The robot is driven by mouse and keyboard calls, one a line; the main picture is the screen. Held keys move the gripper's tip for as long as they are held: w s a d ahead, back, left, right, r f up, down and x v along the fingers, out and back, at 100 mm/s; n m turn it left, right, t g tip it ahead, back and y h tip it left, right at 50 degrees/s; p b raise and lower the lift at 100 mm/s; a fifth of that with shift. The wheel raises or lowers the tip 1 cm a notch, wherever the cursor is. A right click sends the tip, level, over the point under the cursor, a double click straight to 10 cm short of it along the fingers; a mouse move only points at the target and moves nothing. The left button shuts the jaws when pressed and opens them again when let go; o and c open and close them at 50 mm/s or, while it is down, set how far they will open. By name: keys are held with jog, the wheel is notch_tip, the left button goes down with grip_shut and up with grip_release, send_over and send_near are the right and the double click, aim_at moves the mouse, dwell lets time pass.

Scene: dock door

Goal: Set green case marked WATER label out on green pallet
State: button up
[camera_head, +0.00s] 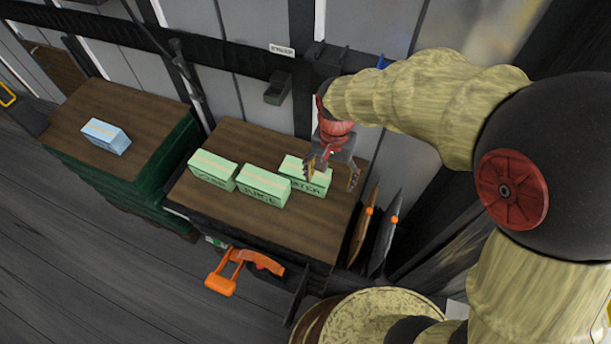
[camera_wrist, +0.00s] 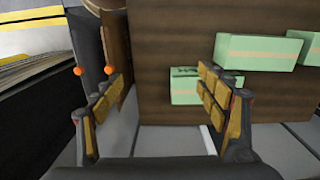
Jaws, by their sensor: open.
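The green case marked WATER (camera_head: 305,177) stands on a wood-topped surface (camera_head: 235,219), behind and right of the green case marked JUICE (camera_head: 264,187). Its label is partly hidden. My gripper (camera_head: 332,174) is open at the right end of the WATER case. In the wrist view my gripper (camera_wrist: 160,95) is open with nothing between its fingers, and a green case (camera_wrist: 185,86) is partly hidden behind the right finger. The green pallet (camera_head: 125,172) is a green-sided stack with a brown top at the left.
Another green case (camera_head: 213,170) stands left of the JUICE case. A blue case (camera_head: 106,136) sits on the green stack, with bare top around it. Upright panels (camera_head: 372,229) with orange knobs stand at the right. An orange handle (camera_head: 222,280) projects in front.

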jog(key=w+a+f+m, duration=0.1)
jog(key=w+f+m, duration=0.1)
jog(key=m, duration=0.1)
jog(key=w+a+f+m, duration=0.2)
jog(key=f, duration=0.1)
jog(key=w+a+f+m, duration=0.2)
jog(key=f+m, duration=0.1)
jog(key=shift+w+a+f+m, duration=0.1)
jog(key=shift+a+f+m, duration=0.1)
jog(key=shift+m, duration=0.1)
jog(key=w+m, duration=0.1)
jog(key=m, duration=0.1)
jog(key=w+a+r+m, duration=0.1)
jog(key=m, duration=0.1)
jog(key=w+m, duration=0.2)
jog(key=shift+a+r+t, duration=0.15)
jog(key=shift+a+t, duration=0.15)
jog(key=m, duration=0.3)
jog(key=shift+w+f+b, duration=0.1)
jog(key=shift+f+b, duration=1.75)
jog(key=shift+f, duration=2.15)
jog(key=shift+r, duration=0.1)
jog(key=shift+c, duration=0.7)
grip_shut()
jog(key=shift+w, duration=0.1)
